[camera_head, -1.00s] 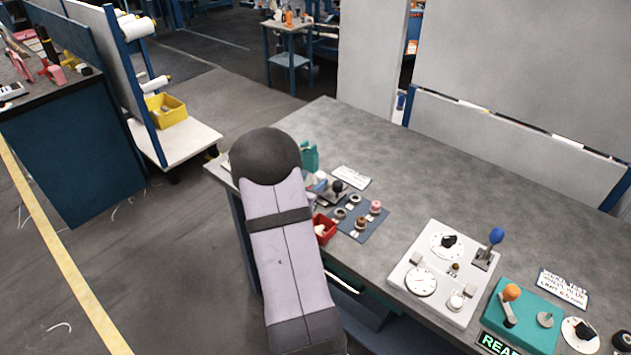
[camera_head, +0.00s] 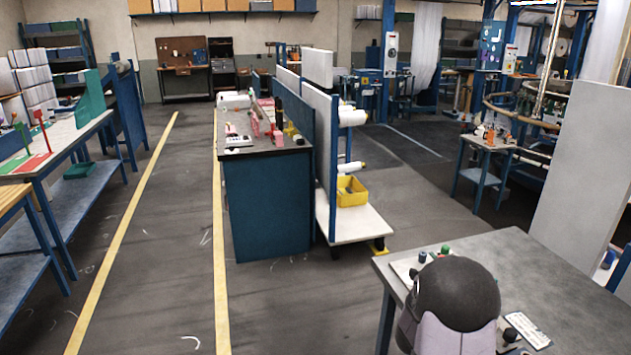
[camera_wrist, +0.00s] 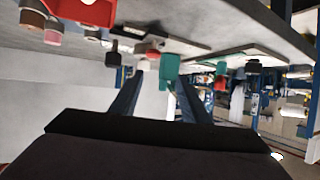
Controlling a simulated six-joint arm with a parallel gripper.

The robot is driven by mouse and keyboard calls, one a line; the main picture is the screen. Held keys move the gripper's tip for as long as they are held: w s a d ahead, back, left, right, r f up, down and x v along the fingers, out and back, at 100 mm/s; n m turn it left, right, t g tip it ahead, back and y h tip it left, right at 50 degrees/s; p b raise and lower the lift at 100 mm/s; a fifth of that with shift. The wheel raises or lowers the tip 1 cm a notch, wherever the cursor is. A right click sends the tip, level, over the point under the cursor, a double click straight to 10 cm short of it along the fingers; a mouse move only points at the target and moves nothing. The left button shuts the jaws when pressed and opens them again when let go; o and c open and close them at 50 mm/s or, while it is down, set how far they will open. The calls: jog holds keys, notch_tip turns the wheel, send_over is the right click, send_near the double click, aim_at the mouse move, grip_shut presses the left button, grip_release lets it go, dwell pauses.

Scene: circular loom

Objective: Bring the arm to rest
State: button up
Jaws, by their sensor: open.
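My arm shows at the lower right of the head view, in front of the near corner of the grey table (camera_head: 540,270). Its dark rounded joint and pale link hide part of the tabletop. My gripper is not visible in the head view. In the wrist view, the two dark fingers of my gripper (camera_wrist: 160,80) stand apart with nothing held between them. That view is upside down, with the tabletop along the top. A teal item (camera_wrist: 169,66) and a red bin (camera_wrist: 85,10) appear beyond the fingers; contact with the teal item cannot be judged.
A white card (camera_head: 526,331) and small parts lie on the table near my arm. A dark blue cabinet (camera_head: 268,205) and a white-shelved rack with a yellow bin (camera_head: 351,191) stand left of it. Open floor with yellow lines lies farther left.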

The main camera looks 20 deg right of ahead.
jog(key=w+a+n+t+y, duration=0.35)
jog(key=w+a+y, duration=0.2)
jog(key=a, duration=0.75)
jog(key=s+a+f+n+g+y, duration=0.1)
jog(key=s+a+n+y, duration=0.15)
jog(key=a, duration=0.55)
jog(key=s+a+f+n+g+y, duration=0.1)
jog(key=a+n+y, duration=0.2)
jog(key=a, duration=0.5)
jog(key=s+a+n+g+y, duration=0.1)
jog(key=s+a+n+g, duration=0.3)
jog(key=s, duration=0.5)
jog(key=s+a+n+g, duration=0.15)
jog(key=s+a, duration=0.35)
jog(key=s, duration=0.5)
notch_tip(320, 180, down, 8)
jog(key=b, duration=0.8)
jog(key=shift+f+g, duration=0.2)
jog(key=shift+g, duration=0.1)
jog(key=shift+w, duration=0.1)
